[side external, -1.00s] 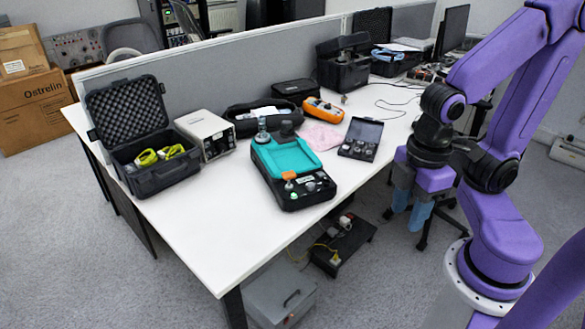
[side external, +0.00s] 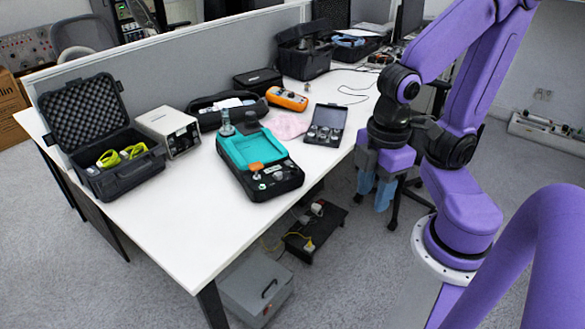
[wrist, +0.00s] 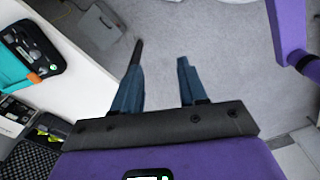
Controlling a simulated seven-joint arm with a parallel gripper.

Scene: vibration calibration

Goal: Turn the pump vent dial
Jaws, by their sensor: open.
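The pump is a teal and black case (side external: 237,152) on the white table in the side external view. Its black front panel (side external: 284,184) carries several small knobs and fittings and an orange part. I cannot tell which of them is the vent dial. In the wrist view the pump's panel (wrist: 47,66) shows at the upper left, cut by the frame edge. My gripper (side external: 375,190) is open and empty, with blue fingers pointing down. It hangs beyond the table's right edge, to the right of the pump and apart from it. The wrist view shows bare floor between its fingertips (wrist: 160,60).
An open case of small weights (side external: 326,125) lies between pump and gripper. A pink cloth (side external: 288,126), an orange meter (side external: 287,98) and a grey box instrument (side external: 168,131) stand around the pump. An open black case (side external: 120,180) is at left. The table's front is clear.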

